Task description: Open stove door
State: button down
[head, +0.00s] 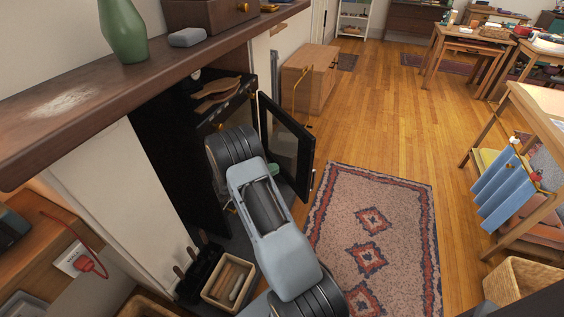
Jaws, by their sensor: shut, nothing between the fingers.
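The black stove (165,140) stands in the fireplace opening under the mantel. Its black-framed glass door (289,137) stands swung wide open, out to the right over the hearth. A small knob (310,124) shows on the door's free edge. My arm reaches up from the bottom of the view to the front of the stove. It covers much of the stove's opening. My gripper is hidden behind my own arm, so its fingers and any contact do not show.
The wooden mantel (60,100) overhangs the stove and bears a green vase (123,30). A box of logs (229,282) stands on the hearth, beside dark tools (200,268). A patterned rug (375,235) lies right of the door on open wooden floor.

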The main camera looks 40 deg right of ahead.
aim_at(308, 155)
jog(key=d, duration=0.4)
jog(key=s+d, duration=0.1)
jog(key=d, duration=0.3)
jog(key=s+d, duration=0.1)
jog(key=d, duration=0.3)
jog(key=shift+s+d, duration=0.2)
